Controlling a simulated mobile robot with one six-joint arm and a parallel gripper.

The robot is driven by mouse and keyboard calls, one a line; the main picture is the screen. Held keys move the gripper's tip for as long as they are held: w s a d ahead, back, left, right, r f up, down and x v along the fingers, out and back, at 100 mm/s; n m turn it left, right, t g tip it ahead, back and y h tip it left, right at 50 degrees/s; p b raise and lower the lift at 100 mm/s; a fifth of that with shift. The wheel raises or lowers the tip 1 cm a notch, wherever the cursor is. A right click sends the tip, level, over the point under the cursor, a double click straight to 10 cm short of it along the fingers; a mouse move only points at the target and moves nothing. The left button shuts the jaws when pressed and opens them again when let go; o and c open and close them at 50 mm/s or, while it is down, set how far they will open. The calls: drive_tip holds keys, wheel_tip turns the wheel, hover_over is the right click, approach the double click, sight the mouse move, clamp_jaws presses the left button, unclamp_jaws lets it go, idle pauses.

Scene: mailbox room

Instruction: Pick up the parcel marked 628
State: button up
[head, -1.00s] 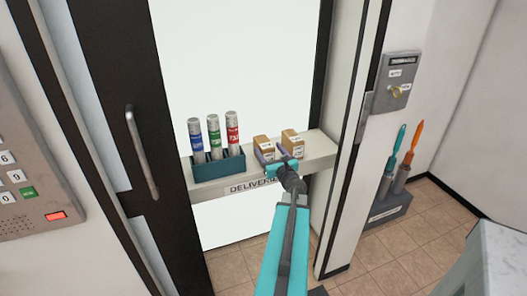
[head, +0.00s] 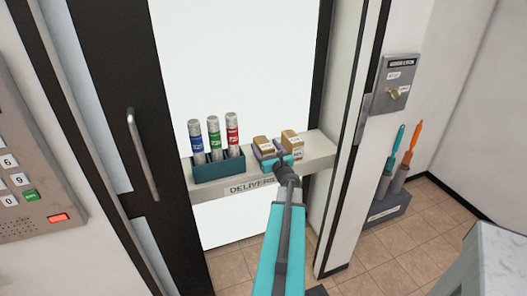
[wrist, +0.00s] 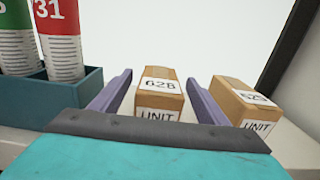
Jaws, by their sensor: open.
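The parcel marked 628 (wrist: 159,88) is a small brown box with white labels on its top and front. It stands upright on the white deliveries shelf (head: 315,158), and in the head view the parcel (head: 263,143) is the left of two boxes. My gripper (wrist: 157,95) is open, with one purple finger on each side of this parcel. Gaps show between the parcel and both fingers. The other parcel (wrist: 250,105) stands just right of the right finger.
A teal holder (head: 218,167) with blue, green and red tubes stands left of the parcels, close to the left finger. A dark door with a handle (head: 142,152) is at the left. A frame post borders the shelf's right end. Free shelf lies right of the parcels.

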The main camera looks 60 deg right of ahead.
drive_tip(key=shift+x, duration=1.2)
drive_tip(key=c, duration=1.6)
drive_tip(key=shift+r, duration=0.15)
drive_tip(key=shift+r, duration=0.65)
drive_tip(key=shift+s+a+r+b, duration=0.1)
drive_tip(key=shift+s+r+b, duration=0.15)
drive_tip(key=shift+r, duration=0.25)
drive_tip(key=shift+s+a+r+b, duration=0.1)
drive_tip(key=shift+s+r, duration=0.15)
drive_tip(key=shift+r, duration=0.25)
drive_tip(key=s+a, duration=0.1)
drive_tip(key=s, duration=0.3)
drive_tip(key=s+a+r+b, duration=0.1)
drive_tip(key=s+a, duration=0.1)
drive_tip(key=s, duration=0.3)
drive_tip(key=s+a+b, duration=0.1)
drive_tip(key=s, duration=0.4)
drive_tip(key=shift+s+a+r, duration=0.15)
drive_tip(key=shift+s+r, duration=0.05)
drive_tip(key=shift+r, duration=0.05)
